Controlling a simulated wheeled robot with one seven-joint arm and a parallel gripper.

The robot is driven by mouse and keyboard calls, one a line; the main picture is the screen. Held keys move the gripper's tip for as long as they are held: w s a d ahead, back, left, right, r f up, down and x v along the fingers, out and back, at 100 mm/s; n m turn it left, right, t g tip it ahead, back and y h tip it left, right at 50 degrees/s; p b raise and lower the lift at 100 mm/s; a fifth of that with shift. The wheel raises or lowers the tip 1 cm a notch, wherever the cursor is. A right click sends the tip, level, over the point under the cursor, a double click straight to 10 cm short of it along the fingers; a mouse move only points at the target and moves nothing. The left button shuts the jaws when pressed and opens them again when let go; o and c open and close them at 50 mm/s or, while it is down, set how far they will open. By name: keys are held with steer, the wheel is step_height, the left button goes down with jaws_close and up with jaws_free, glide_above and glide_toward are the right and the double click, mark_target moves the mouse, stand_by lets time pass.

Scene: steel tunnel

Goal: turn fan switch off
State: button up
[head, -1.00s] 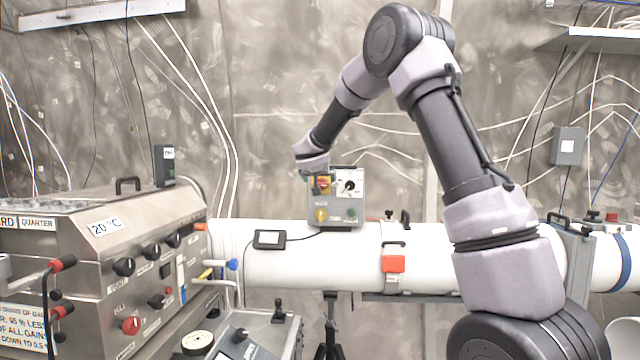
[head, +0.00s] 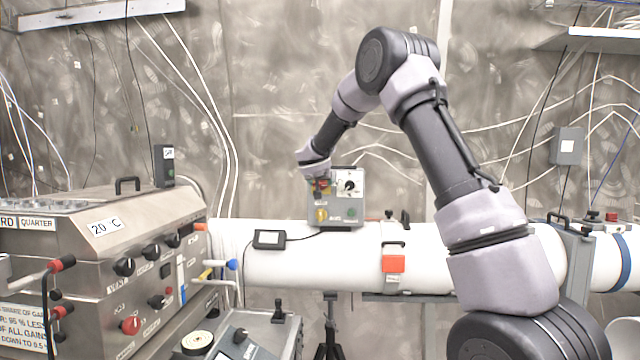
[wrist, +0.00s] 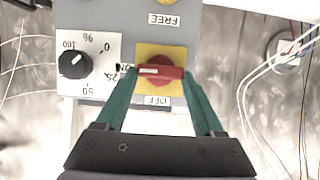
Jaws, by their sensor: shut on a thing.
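The fan switch is a red rotary handle (wrist: 165,72) on a yellow plate on the grey control box (head: 337,219). In the wrist view the labels appear upside down. The handle lies level, its white-marked end pointing left to the ON label; the OFF label (wrist: 157,100) is below it. My gripper (wrist: 160,74) is shut on the handle, one green finger at each end. In the head view my gripper (head: 320,181) is at the box's upper left and hides most of the switch.
A black dial (wrist: 73,64) on a white percent plate sits beside the switch. A yellow knob (head: 321,215) is below the switch in the head view. The box stands on a white pipe (head: 345,262). A steel console (head: 150,270) is at left.

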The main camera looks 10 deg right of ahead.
steer(key=shift+w+a+f+n+t+h, duration=0.1)
steer(key=shift+a+f+n+t+h, duration=0.15)
steer(key=shift+n+h, duration=1.5)
steer(key=shift+w+a+f+n+t+h, duration=0.2)
steer(key=shift+n+h, duration=0.5)
steer(key=shift+n, duration=2)
steer(key=shift+s+a+f+n+t+h, duration=0.1)
steer(key=shift+a+f+n+t+h, duration=0.2)
steer(key=shift+n+h, duration=1.45)
steer(key=shift+n+y, duration=0.5)
steer(key=shift+n, duration=0.1)
steer(key=o, duration=1.4)
steer(key=shift+s, duration=0.1)
